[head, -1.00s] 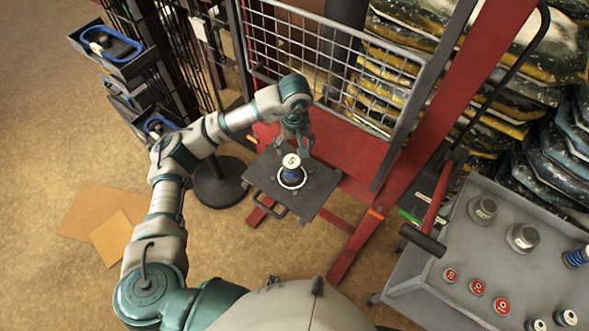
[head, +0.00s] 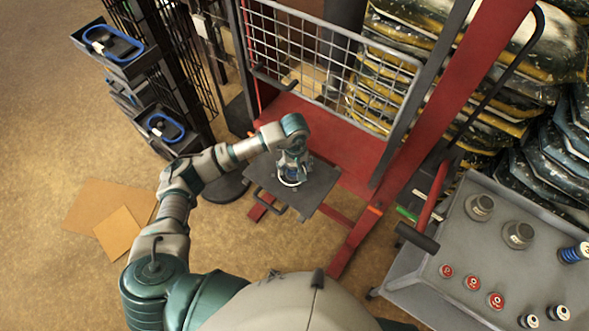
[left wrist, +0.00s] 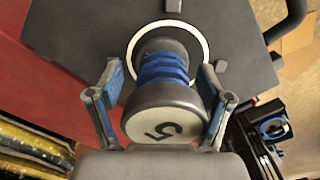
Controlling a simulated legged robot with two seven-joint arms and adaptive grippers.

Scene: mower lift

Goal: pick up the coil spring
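The coil spring (left wrist: 162,68) is blue with grey end caps, the near one marked 5. It stands inside a white ring on the dark platform (head: 318,188) of the red lift. My left gripper (left wrist: 160,74) is over the spring with one finger on each side of it. The fingers are open, and gaps show between them and the blue coils. In the head view my left gripper (head: 293,163) hides most of the spring. My right gripper is not in view.
A grey cart (head: 453,217) at the right holds weights, red-topped discs and other blue coils. The lift's red mast (head: 437,110) and wire mesh (head: 330,55) stand behind the platform. A dark rack with blue-rimmed bins (head: 113,45) is at the left. Cardboard (head: 105,212) lies on the floor.

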